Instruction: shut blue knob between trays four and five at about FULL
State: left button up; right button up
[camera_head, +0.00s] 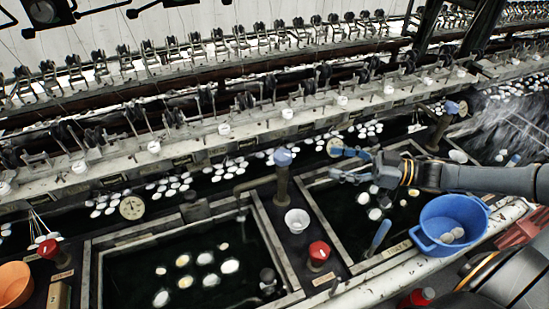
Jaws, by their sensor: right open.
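A blue knob (283,157) tops an upright pipe on the divider between two dark water trays, the left tray (92,270) and the right tray (318,215). Another blue knob (452,107) stands farther right, beyond my right arm. Tray numbers are not readable, so I cannot tell which knob lies between four and five. My right gripper (338,164) is open and empty, its fingers pointing left toward the nearer blue knob, with a gap between them. My left gripper is not in view.
Red knobs (319,251) (48,248) stand near the front edge. A white cup (297,221) sits on the divider. A blue basin (424,238) holds pale cocoons at the right. An orange bowl (12,284) is at the left. A long reeling bench with dials (132,208) runs behind.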

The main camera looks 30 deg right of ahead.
aim_at(282, 154)
jog(key=p+x, duration=0.2)
jog(key=x, duration=1.1)
jog(key=shift+d+f, duration=0.1)
jog(key=shift+w+a+f, duration=0.1)
jog(key=shift+w+a, duration=0.3)
jog(key=shift+a, duration=0.05)
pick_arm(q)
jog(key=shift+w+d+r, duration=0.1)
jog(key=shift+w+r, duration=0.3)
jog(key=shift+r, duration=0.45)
pick_arm(e)
jog(key=c, duration=1.2)
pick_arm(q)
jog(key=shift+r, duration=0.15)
